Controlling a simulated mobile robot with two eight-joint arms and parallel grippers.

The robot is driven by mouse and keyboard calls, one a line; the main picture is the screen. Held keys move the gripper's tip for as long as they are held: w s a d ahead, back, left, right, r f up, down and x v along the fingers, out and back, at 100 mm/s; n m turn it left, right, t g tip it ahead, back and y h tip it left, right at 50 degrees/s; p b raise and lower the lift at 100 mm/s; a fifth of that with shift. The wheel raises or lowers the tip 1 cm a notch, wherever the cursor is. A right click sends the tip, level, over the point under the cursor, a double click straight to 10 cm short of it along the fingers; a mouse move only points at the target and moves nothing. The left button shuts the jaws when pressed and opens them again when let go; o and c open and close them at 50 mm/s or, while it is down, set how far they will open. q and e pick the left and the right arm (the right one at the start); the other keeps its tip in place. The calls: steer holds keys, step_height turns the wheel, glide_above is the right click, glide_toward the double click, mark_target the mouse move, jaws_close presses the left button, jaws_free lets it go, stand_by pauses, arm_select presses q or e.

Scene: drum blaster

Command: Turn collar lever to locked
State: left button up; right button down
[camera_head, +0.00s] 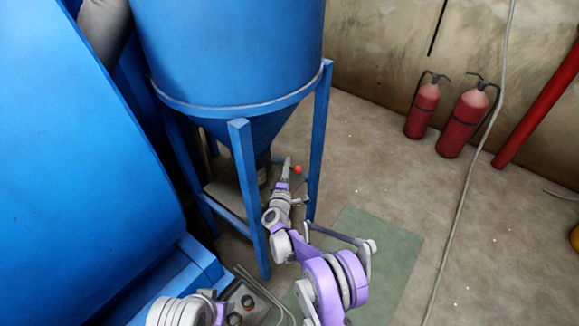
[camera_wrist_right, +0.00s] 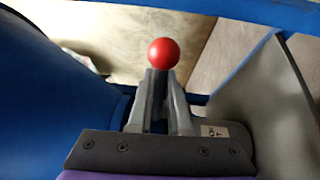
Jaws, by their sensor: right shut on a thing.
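The collar lever's red ball knob (camera_head: 297,168) shows low under the blue hopper, beside the fingertips of my right gripper (camera_head: 288,166). In the right wrist view the red knob (camera_wrist_right: 164,53) sits just beyond the tips of the grey fingers (camera_wrist_right: 160,88). The right gripper is shut on the lever, just behind the knob. Most of the lever's shaft is hidden by the fingers. The collar (camera_head: 262,172) at the cone's outlet is only partly seen, and no lock marking can be read. My left gripper is not in view.
The blue hopper (camera_head: 228,45) stands on blue legs (camera_head: 249,205) close to my right arm. A large blue cabinet (camera_head: 75,170) fills the left. Fire extinguishers (camera_head: 462,122) and a red pipe (camera_head: 545,100) stand by the wall.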

steer(key=c, duration=0.8)
jaws_free()
steer(key=shift+c, duration=0.2)
steer(key=shift+s, duration=0.1)
steer(key=s+p, duration=0.1)
steer(key=s, duration=0.9)
steer(key=shift+s+a+f, duration=0.3)
steer(key=shift+a+f, duration=0.05)
